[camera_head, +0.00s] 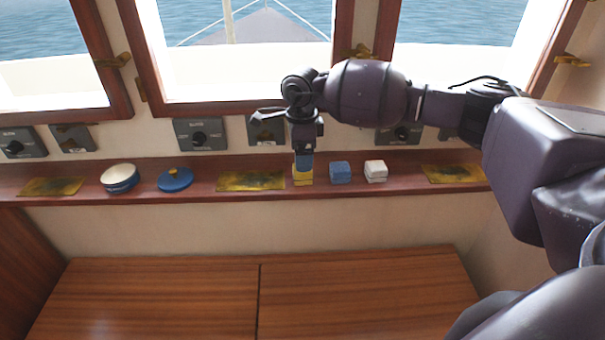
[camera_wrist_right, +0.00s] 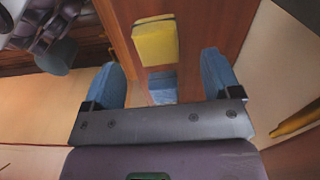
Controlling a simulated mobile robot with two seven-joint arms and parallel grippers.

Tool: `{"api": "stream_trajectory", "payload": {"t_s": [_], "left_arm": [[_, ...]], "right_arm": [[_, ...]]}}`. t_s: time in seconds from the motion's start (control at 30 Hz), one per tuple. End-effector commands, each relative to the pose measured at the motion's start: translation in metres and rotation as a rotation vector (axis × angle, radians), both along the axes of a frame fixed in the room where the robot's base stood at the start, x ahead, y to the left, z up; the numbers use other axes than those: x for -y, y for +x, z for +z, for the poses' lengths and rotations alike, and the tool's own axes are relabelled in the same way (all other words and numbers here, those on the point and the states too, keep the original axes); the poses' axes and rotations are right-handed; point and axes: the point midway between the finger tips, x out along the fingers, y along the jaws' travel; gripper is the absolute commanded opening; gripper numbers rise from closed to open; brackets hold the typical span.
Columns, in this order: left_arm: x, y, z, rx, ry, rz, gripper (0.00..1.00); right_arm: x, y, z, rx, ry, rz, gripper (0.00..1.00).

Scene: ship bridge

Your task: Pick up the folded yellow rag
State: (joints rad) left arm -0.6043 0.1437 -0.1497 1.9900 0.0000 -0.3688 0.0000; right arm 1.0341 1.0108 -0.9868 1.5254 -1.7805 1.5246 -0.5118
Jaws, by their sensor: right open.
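The folded yellow rag (camera_head: 303,178) lies on the narrow wooden shelf (camera_head: 400,185) below the windows. It also shows in the right wrist view (camera_wrist_right: 156,42), beyond the fingertips. My right gripper (camera_head: 303,161) points down just above the yellow rag in the head view, its blue fingertips hiding part of it. In the right wrist view its two blue fingers (camera_wrist_right: 161,70) are apart, with nothing gripped. A folded blue rag (camera_head: 340,173) lies just right of the yellow one; a blue thing (camera_wrist_right: 162,86) shows between the fingers. My left gripper is not in view.
A folded white rag (camera_head: 376,172) lies right of the blue one. Brass plates (camera_head: 251,181) lie on the shelf. Grey switch boxes (camera_head: 200,134) line the wall behind.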

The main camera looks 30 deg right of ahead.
Motion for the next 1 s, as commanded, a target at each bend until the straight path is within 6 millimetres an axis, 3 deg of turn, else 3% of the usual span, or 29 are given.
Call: {"api": "stream_trajectory", "payload": {"t_s": [0.4,0.67,1.0], "left_arm": [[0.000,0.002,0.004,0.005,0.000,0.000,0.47],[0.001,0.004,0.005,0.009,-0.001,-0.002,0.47],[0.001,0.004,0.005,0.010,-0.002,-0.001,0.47]], "right_arm": [[0.000,-0.004,-0.046,-0.002,0.001,-0.002,0.83],[0.000,-0.004,-0.051,0.000,0.001,-0.001,0.83],[0.000,-0.004,-0.050,0.000,0.001,-0.001,0.34]]}}
